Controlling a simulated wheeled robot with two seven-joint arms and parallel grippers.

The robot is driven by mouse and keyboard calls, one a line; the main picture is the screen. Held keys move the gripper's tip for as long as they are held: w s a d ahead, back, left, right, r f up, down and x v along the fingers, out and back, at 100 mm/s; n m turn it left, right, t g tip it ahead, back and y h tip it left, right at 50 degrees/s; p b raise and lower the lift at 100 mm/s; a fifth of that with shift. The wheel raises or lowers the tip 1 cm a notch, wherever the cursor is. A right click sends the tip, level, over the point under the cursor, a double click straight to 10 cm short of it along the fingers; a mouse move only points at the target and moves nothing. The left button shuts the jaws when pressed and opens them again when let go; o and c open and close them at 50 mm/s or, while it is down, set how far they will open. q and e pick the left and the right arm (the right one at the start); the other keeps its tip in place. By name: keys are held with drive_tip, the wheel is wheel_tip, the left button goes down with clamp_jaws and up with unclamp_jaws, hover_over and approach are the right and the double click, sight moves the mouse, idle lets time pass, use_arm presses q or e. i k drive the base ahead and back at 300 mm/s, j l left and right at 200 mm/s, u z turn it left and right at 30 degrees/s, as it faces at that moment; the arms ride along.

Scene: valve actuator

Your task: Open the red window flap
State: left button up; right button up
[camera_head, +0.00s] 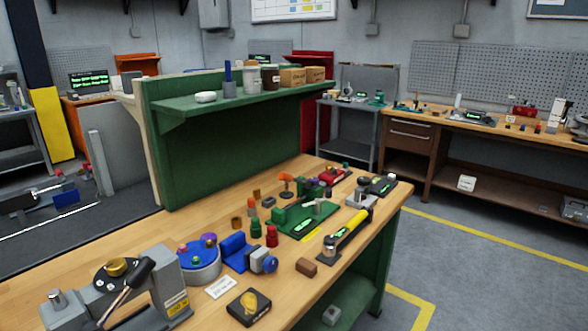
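No part that I can clearly identify as a red window flap shows. A small red device (333,176) sits at the far end of the wooden workbench (135,244), partly behind other parts. Its details are too small to tell whether it has a flap or how that stands. A grey valve-like unit (172,283) with a black disc, a brass knob and a black lever stands at the near left of the bench, cut off by the bottom edge. Neither of my grippers is in view.
A green board (209,152) with a shelf rises behind the bench. A blue round fixture (201,262), a blue vise (236,251), a black box (249,307), a brown block (306,267) and a yellow-black tool (346,236) crowd the top. Bare wood shows at the front right.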

sight(336, 172)
drive_tip(key=i+l+u, duration=0.1)
drive_tip(key=u, duration=0.3)
drive_tip(key=i+l+u, duration=0.1)
drive_tip(key=u, duration=0.25)
drive_tip(key=l+u, duration=0.4)
drive_tip(key=i+l+u, duration=0.1)
drive_tip(key=u, duration=0.25)
drive_tip(key=l+u, duration=0.2)
drive_tip(key=l, duration=0.5)
drive_tip(key=l+u, duration=0.15)
drive_tip(key=l, duration=0.6)
drive_tip(key=l+u, duration=0.2)
drive_tip(key=l, duration=0.5)
drive_tip(key=k+l+u, duration=0.15)
drive_tip(key=l, duration=0.55)
drive_tip(key=k+l, duration=0.1)
drive_tip(key=l, duration=0.5)
